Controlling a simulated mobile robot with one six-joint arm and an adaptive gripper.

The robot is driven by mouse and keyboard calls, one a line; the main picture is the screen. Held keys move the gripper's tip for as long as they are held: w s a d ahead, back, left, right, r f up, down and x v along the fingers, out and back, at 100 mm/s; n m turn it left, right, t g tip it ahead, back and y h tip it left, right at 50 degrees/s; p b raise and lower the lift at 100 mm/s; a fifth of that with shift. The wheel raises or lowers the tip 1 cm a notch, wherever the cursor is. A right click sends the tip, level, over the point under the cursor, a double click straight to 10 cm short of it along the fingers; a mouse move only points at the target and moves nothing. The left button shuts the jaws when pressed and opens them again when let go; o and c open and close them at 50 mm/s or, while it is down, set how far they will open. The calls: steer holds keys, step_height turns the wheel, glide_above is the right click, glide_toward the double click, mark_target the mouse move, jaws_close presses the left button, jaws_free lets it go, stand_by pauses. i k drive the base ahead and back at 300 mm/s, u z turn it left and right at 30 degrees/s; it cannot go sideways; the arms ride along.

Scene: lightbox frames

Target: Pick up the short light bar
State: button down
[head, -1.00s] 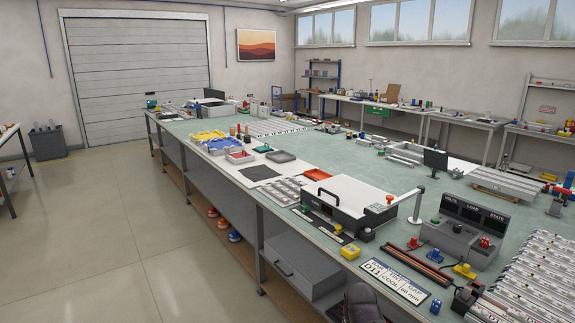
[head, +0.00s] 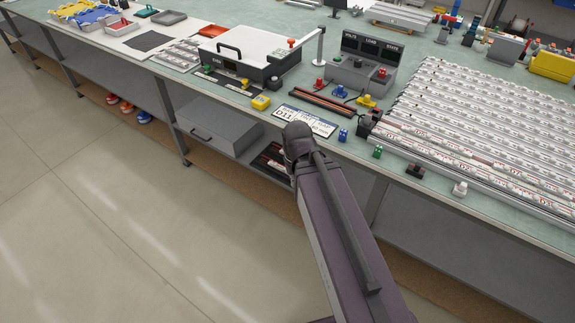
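Many long white light bars (head: 480,125) with printed labels lie side by side on the right part of the bench. I cannot tell a short one among them. A white card (head: 305,121) with a blue top strip and "D11" on it lies near the bench's front edge. A dark bar fixture with a reddish-orange strip (head: 322,102) lies just behind the card. My arm rises from the bottom of the picture, and its dark rounded joint is in front of the bench edge, just below the card. My gripper does not show.
A white-topped box with a black handle (head: 246,52) and a grey three-display console (head: 362,62) stand on the green bench (head: 310,25). Small coloured blocks, such as a yellow one (head: 261,102), line the front. A grey drawer unit (head: 218,125) is below. The floor (head: 110,220) at left is clear.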

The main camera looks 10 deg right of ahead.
mark_target(274, 164)
steer(key=z, duration=0.2)
steer(key=k, duration=0.45)
steer(key=z, duration=0.55)
steer(key=k, duration=0.9)
steer(key=z, duration=0.5)
steer(key=i, duration=1.35)
steer(key=u, duration=1)
steer(key=i, duration=0.9)
steer(key=u, duration=0.5)
